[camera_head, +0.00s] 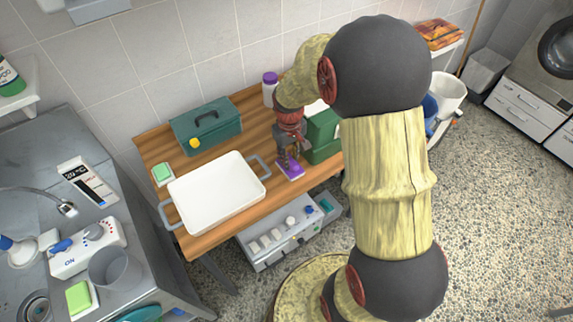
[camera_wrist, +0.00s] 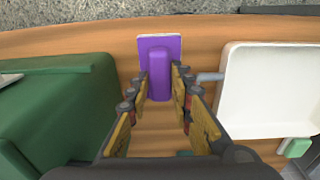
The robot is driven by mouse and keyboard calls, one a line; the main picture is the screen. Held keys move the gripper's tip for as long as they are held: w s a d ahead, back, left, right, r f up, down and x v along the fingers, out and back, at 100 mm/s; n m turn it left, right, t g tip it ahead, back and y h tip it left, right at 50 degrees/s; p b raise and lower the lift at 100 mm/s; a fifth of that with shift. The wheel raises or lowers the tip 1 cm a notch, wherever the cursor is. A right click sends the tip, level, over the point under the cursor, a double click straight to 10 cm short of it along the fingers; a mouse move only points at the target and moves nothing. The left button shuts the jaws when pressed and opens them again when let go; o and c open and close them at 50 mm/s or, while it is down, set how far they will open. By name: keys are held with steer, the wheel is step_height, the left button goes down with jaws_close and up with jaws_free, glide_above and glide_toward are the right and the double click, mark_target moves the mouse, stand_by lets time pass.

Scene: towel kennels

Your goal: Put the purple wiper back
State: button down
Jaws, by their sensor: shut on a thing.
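The purple wiper (camera_head: 290,169) is at the front part of the wooden table, between the white tray and the green box. In the wrist view the purple wiper (camera_wrist: 160,62) has a flat pale-edged base and a raised purple handle. My gripper (camera_head: 285,157) points down over it, and in the wrist view my gripper (camera_wrist: 160,88) has its fingers on both sides of the handle, shut on it. The base looks to be on or just above the wood; I cannot tell which.
A white tray (camera_head: 215,190) with grey handles stands left of the wiper, and a green box (camera_head: 322,130) stands right. A teal toolbox (camera_head: 207,125), a green sponge (camera_head: 163,172) and a purple-capped bottle (camera_head: 270,90) are farther back.

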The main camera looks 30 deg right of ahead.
steer(key=shift+w+f, duration=0.6)
steer(key=shift+f, duration=0.15)
steer(key=shift+w+f+b, duration=0.15)
steer(key=shift+f+b, duration=0.15)
steer(key=shift+f, duration=0.6)
steer(key=shift+w+f+b, duration=0.1)
steer(key=shift+f+b, duration=0.2)
steer(key=shift+f, duration=0.55)
steer(key=shift+f, duration=0.15)
steer(key=c, duration=1.7)
jaws_free()
steer(key=shift+o, duration=0.6)
